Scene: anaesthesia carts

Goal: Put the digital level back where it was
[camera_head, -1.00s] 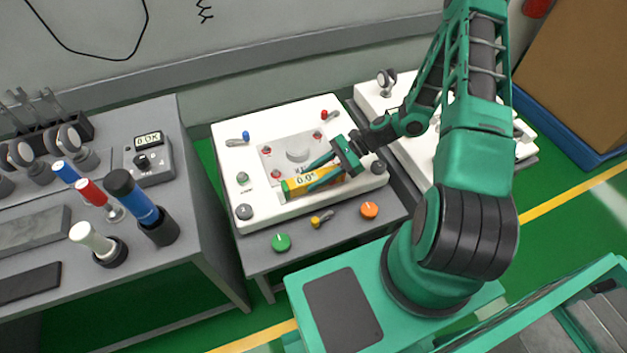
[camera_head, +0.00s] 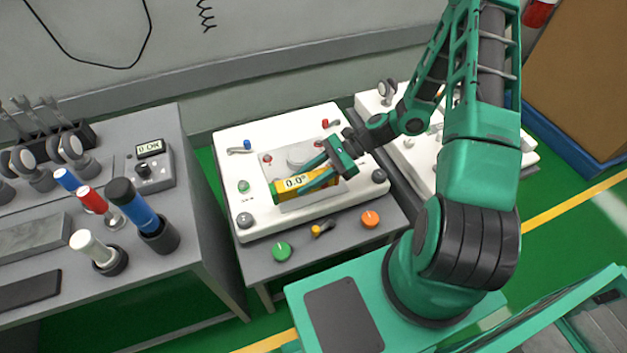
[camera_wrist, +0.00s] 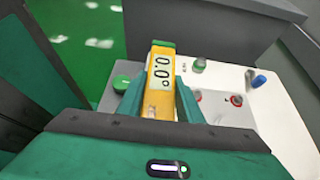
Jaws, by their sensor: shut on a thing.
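The digital level is a yellow bar with green ends and a display reading 0.0°. In the head view the digital level (camera_head: 293,184) is over the white panel (camera_head: 240,160) of the middle cart. In the wrist view the level (camera_wrist: 159,82) lies between the two green fingers. My gripper (camera_head: 318,179) is shut on it; the fingers (camera_wrist: 160,100) clasp its sides. I cannot tell whether the level touches the panel. The fingers hide part of it.
The left grey bench (camera_head: 190,190) holds a meter (camera_head: 150,165), blue, red and white-handled tools and several clamps. Green (camera_head: 281,251) and orange (camera_head: 370,218) knobs sit on the middle cart's front ledge. Another white-topped cart (camera_head: 520,160) stands to the right.

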